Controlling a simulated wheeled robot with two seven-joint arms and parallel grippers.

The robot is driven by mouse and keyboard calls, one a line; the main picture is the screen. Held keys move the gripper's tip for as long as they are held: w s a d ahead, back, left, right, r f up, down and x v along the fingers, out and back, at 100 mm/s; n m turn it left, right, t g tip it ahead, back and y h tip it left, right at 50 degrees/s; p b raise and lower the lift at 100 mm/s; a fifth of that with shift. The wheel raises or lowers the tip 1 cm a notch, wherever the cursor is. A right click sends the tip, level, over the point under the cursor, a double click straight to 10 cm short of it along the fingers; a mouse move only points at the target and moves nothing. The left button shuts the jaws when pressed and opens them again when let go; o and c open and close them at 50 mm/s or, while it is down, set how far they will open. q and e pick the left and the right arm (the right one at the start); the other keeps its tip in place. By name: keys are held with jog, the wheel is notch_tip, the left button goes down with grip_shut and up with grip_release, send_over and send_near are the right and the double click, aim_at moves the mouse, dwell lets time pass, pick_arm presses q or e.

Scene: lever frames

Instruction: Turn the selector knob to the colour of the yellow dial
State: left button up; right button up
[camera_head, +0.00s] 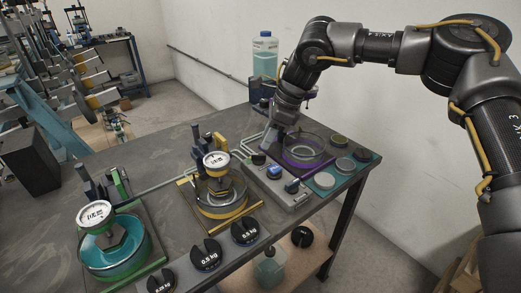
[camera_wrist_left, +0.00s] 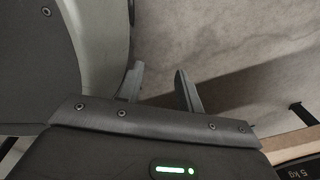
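The yellow-framed station (camera_head: 240,209) stands mid-table, with a white round dial (camera_head: 216,163) on top. A grey control panel (camera_head: 290,199) lies to its right. It carries a dark knob (camera_head: 292,186) at the near end, a blue piece (camera_head: 274,171) in the middle and another dark piece (camera_head: 258,158) at the far end. I cannot tell which is the selector knob or where it points. My right gripper (camera_head: 268,150) reaches down near the panel's far end; its fingertips are too small to read. My left gripper (camera_wrist_left: 160,88) is open and empty in the left wrist view.
A green station (camera_head: 128,262) with a white dial (camera_head: 96,215) stands at the near left. A purple-ringed station (camera_head: 317,165) is behind the panel, beside several round pads. Black 0.5 kg weights (camera_head: 206,254) lie along the front edge. A bottle (camera_head: 264,55) stands at the back.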

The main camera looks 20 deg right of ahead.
aim_at(259, 154)
jog(key=x, duration=0.4)
jog(key=shift+s, duration=0.15)
jog(key=shift+a+f, duration=0.2)
jog(key=shift+f, duration=0.5)
pick_arm(q)
jog(key=shift+w+d+r+t, duration=0.15)
jog(key=shift+w+d, duration=0.2)
jog(key=shift+w, duration=0.1)
jog(key=shift+w+d+r+t, duration=0.1)
jog(key=shift+w+d+t, duration=0.05)
jog(key=shift+w+d, duration=0.25)
jog(key=shift+a, duration=0.1)
pick_arm(e)
jog(key=shift+c, duration=0.4)
